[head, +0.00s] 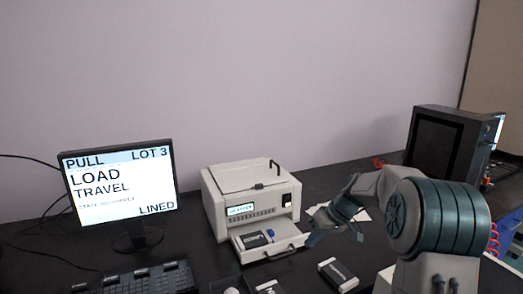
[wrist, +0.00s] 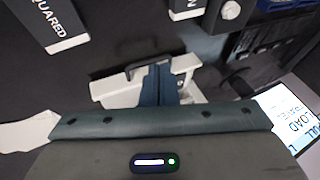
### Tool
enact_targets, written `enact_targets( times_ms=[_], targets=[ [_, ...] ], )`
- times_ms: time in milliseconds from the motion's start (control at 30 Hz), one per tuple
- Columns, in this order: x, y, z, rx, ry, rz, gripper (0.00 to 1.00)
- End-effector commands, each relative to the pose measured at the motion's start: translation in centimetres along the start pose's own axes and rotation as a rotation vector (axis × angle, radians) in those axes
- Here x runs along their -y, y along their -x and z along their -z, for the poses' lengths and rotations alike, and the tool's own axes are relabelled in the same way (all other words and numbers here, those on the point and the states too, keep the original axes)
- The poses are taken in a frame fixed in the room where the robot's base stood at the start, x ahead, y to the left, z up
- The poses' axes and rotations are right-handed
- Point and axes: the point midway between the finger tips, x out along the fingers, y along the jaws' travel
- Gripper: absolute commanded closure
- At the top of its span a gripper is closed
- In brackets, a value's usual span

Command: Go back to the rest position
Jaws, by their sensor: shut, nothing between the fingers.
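My gripper (head: 311,239) is shut and empty in the head view, just right of the open drawer (head: 288,243) of a cream-coloured machine (head: 250,198). In the wrist view my closed fingers (wrist: 157,70) point towards a pale part with a dark handle (wrist: 132,69). I cannot tell whether the fingertips touch it. A dark labelled block (head: 253,240) lies in the drawer.
A monitor (head: 120,187) reading "LOAD TRAVEL" and a keyboard (head: 140,280) stand at the left. A dark boxy unit (head: 437,145) stands at the right, behind my arm.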

Motion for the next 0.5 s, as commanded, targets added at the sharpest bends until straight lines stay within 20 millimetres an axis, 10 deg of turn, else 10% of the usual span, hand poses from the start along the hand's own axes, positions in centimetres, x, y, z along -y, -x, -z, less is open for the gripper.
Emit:
enact_targets(
  times_ms=[500],
  targets=[
    [10.1, 5.8, -10.2, 0.096, -0.169, -0.261, 1.0]
  ],
)
